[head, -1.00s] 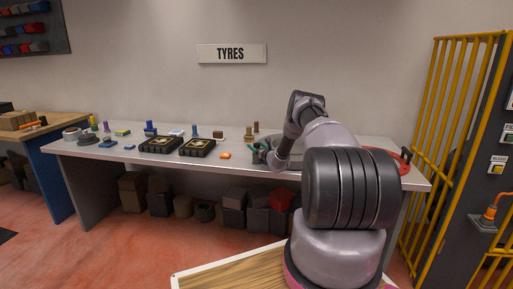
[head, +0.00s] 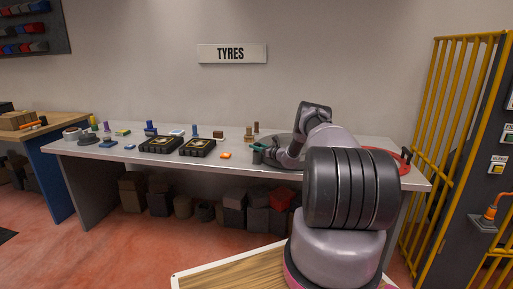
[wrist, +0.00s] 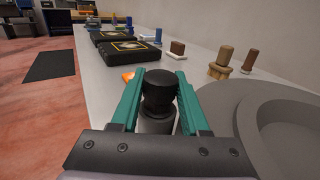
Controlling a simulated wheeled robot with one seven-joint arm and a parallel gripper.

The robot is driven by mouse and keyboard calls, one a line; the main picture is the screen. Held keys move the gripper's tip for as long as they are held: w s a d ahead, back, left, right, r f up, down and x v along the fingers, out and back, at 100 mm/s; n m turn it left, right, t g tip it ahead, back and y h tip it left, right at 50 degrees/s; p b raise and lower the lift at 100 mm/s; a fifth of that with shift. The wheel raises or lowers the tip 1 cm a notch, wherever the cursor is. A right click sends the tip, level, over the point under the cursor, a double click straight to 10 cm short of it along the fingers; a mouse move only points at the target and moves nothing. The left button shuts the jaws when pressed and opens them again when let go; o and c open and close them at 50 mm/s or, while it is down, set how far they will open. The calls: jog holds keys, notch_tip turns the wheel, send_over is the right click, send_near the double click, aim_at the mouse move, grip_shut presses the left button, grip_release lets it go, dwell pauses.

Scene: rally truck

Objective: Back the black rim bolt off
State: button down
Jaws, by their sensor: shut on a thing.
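The black rim bolt (wrist: 158,92) is a dark, round, ridged knob on a grey cylindrical stem in the wrist view. My gripper (wrist: 156,84) has its green fingers on either side of the knob and is shut on it. In the head view my gripper (head: 260,152) is at the front edge of the grey round rim on the bench, and the bolt is too small to tell there. The grey rim (wrist: 246,112) lies just right of the fingers in the wrist view. The bolt's lower end is hidden by my gripper body.
Two black cases (head: 160,145) and several small parts stand on the bench (head: 95,153) to the left. An orange piece (head: 226,155) lies near my gripper. Brown pegs (wrist: 221,64) stand behind the rim. A red ring (head: 404,160) is at the right, near a yellow cage (head: 447,130).

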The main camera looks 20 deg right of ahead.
jog(key=shift+n+g+y, duration=0.7)
jog(key=shift+n+y, duration=0.4)
jog(key=shift+y, duration=0.5)
jog(key=shift+c, duration=2)
grip_release()
jog(key=shift+s, duration=0.1)
jog(key=v, duration=1)
jog(key=shift+s+d+r, duration=0.15)
jog(key=shift+s+d, duration=0.05)
jog(key=shift+d, duration=0.1)
